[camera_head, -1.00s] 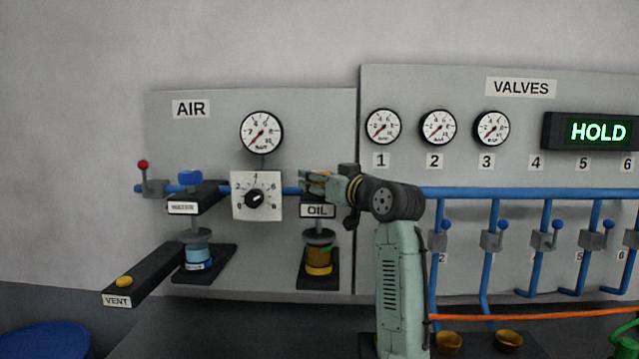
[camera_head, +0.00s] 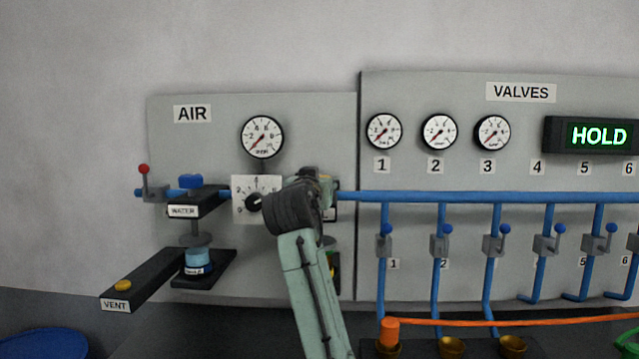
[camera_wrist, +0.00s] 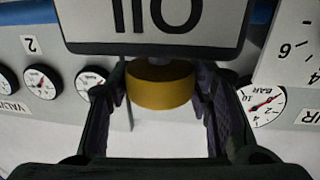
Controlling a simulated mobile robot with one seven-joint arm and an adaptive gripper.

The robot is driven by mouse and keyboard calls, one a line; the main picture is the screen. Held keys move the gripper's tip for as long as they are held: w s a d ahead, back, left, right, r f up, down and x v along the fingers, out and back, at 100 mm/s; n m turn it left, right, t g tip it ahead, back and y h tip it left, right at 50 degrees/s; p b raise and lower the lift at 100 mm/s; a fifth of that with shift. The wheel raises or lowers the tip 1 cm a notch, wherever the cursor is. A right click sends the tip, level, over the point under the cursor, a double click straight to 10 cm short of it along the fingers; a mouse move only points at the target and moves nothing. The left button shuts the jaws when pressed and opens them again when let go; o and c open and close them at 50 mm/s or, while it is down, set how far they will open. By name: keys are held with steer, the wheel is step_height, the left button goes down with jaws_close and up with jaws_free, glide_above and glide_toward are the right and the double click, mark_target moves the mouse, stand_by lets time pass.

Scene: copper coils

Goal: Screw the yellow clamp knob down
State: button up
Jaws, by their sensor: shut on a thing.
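The yellow clamp knob (camera_wrist: 160,88) is a short round disc, seen in the wrist view just below the upside-down OIL sign (camera_wrist: 155,22). My gripper (camera_wrist: 160,80) is shut on it, one finger on each side. In the head view my gripper (camera_head: 318,182) is at the top of the OIL clamp, and my wrist hides the knob there. The OIL sign and the jar under it are mostly hidden behind my arm.
To the left stand the WATER clamp (camera_head: 190,180) with its blue knob and the VENT block (camera_head: 140,280). The dial plate (camera_head: 242,190) is close to my wrist. A blue pipe (camera_head: 450,197) with valves runs to the right. An orange cylinder (camera_head: 388,332) stands at the lower middle.

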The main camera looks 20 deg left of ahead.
steer(key=shift+m+h, duration=0.3)
steer(key=shift+h, duration=0.2)
steer(key=o, duration=1.2)
steer(key=s, duration=0.4)
steer(key=s+d, duration=0.1)
steer(key=s, duration=0.7)
steer(key=shift+d, duration=0.15)
